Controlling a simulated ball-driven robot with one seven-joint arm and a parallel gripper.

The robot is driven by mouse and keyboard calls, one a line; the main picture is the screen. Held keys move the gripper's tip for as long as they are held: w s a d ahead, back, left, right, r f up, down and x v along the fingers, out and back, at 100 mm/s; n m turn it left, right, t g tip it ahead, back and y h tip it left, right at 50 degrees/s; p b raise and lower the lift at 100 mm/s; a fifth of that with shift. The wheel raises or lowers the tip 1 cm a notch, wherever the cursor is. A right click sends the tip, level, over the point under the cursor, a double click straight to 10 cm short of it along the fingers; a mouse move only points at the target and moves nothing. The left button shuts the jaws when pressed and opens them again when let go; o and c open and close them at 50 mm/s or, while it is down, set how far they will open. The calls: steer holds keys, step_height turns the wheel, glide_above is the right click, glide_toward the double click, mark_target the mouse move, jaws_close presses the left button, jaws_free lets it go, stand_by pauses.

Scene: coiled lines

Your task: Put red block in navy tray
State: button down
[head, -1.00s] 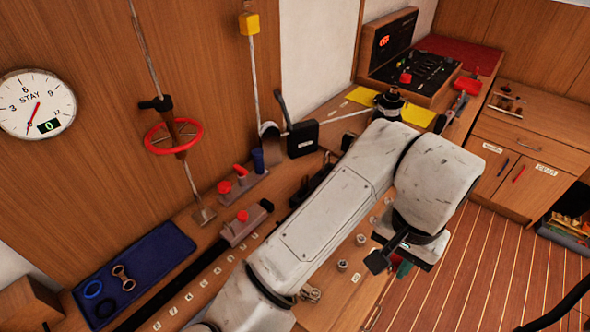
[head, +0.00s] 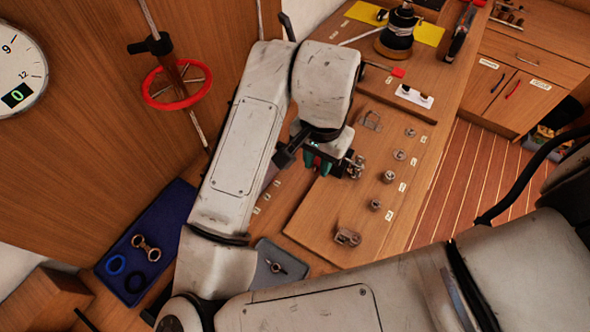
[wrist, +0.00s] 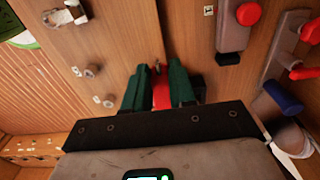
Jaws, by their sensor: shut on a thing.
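The navy tray (head: 182,208) lies at the left of the bench in the head view, with a metal shackle (head: 146,248), a blue ring (head: 115,264) and a black ring (head: 136,281) in it. My gripper (head: 318,166) is over the middle of the bench, to the right of the tray and apart from it. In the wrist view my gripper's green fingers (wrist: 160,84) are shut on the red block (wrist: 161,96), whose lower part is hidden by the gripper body.
A wooden board with several small metal fittings (head: 388,176) lies right of my gripper. A small grey tray (head: 268,250) sits between the navy tray and the board. A red handwheel (head: 150,92) hangs near the wall. A winch (head: 398,35) stands at the back.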

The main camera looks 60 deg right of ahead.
glide_above(294, 185)
step_height(294, 185, down, 6)
steer(key=shift+s+r, duration=0.1)
steer(key=shift+r, duration=0.05)
steer(key=shift+f, duration=1.7)
steer(key=shift+f, duration=0.2)
steer(key=c, duration=0.9)
jaws_free()
steer(key=shift+r, duration=0.1)
